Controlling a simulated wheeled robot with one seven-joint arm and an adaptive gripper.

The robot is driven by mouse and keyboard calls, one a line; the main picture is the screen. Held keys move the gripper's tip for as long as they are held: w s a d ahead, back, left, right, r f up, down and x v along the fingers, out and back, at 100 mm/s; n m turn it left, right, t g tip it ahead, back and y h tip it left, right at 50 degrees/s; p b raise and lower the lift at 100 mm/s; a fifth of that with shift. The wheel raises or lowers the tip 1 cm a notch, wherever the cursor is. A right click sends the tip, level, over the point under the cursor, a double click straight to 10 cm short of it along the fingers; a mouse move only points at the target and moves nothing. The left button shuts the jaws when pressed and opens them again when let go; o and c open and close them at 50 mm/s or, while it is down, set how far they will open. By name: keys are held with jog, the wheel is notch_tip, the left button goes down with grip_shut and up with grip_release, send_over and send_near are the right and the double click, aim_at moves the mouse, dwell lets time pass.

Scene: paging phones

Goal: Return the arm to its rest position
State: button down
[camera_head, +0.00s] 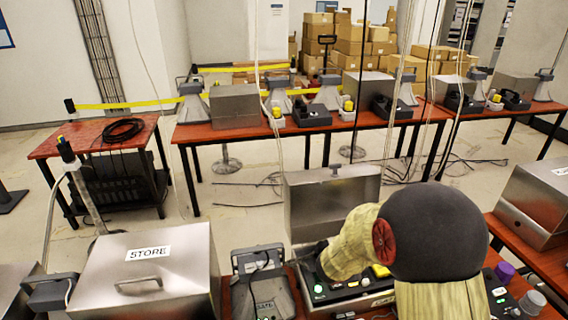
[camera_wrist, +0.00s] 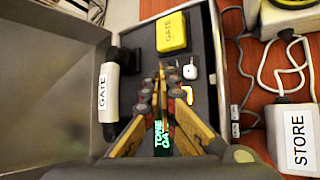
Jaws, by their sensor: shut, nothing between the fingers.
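My gripper (camera_wrist: 161,78) is shut and empty in the wrist view, its fingertips close together over the dark inside of an open metal case. The case's raised lid (camera_head: 330,208) shows in the head view. Inside the case lie a handset (camera_wrist: 103,92) labelled GATE and a yellow block (camera_wrist: 172,32) labelled GATE. A green lit display (camera_wrist: 162,140) is partly hidden by the fingers. In the head view my arm reaches down over the case, and its dark and yellowish links hide the gripper. I cannot tell whether the fingertips touch anything.
A closed metal case (camera_head: 150,262) labelled STORE stands left of the open case. A device (camera_head: 262,285) sits between them. At right are another metal case (camera_head: 540,200) and a purple knob (camera_head: 504,272). A long red table (camera_head: 350,122) with horns and cases stands behind. Cables hang overhead.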

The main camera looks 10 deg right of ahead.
jog(key=s+a+r+m+g+y, duration=0.1)
jog(key=s+r+m+g, duration=0.3)
jog(key=s, duration=0.5)
jog(key=s+a+r+m+g, duration=0.1)
jog(key=s+r+m, duration=0.1)
jog(key=s+m, duration=0.5)
jog(key=s+a+r+m+t+y, duration=0.2)
jog(key=s+a+r+y, duration=0.1)
jog(key=s+a+r, duration=0.2)
jog(key=s+a+r+m+t+y, duration=0.3)
jog(key=s+a+r, duration=0.3)
jog(key=a+r, duration=0.4)
notch_tip(320, 180, up, 3)
jog(key=shift+f+m, duration=0.1)
jog(key=shift+m, duration=0.2)
jog(key=shift+w+a, duration=0.1)
